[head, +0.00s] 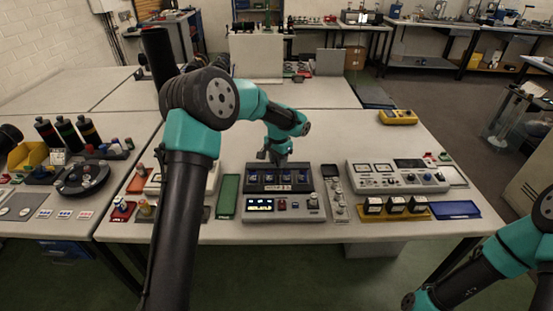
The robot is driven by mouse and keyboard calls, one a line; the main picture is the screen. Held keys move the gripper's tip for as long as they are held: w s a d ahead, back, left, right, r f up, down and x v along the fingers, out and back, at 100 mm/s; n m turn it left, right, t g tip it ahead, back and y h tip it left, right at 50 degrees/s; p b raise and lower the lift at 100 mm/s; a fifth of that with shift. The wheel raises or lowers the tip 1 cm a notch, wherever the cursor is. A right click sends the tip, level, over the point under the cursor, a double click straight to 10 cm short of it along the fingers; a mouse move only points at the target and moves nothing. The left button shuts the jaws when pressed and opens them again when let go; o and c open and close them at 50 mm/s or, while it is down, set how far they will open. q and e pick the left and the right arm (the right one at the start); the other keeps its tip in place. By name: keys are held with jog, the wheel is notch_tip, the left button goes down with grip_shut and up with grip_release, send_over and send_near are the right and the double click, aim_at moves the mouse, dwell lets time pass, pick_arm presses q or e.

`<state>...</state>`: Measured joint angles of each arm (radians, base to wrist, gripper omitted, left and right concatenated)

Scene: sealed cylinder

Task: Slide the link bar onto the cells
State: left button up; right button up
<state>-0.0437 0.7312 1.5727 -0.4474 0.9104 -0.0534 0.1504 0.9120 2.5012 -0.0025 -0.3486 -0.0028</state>
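My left gripper (276,157) points down at the back edge of a black rack (262,187) in the middle of the table. It is small and dark here, so I cannot tell its opening or whether it holds anything. The rack has a row of several blue-faced units, which may be the cells (280,177). It stands behind a grey console (285,208) with a lit display. I cannot make out a link bar for certain. My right arm comes in at the lower right, and its gripper does not show.
A green tray (228,196) lies left of the rack. A narrow grey strip with small parts (337,199) lies to its right. Beyond are a grey meter panel (395,177), a yellow tray (401,215) with three dark blocks, and a blue tray (456,210). The table behind is mostly clear.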

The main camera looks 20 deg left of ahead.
pick_arm(q)
jog(key=shift+o, duration=1.3)
jog(key=shift+w, duration=0.1)
notch_tip(320, 180, up, 17)
jog(key=shift+r, duration=0.2)
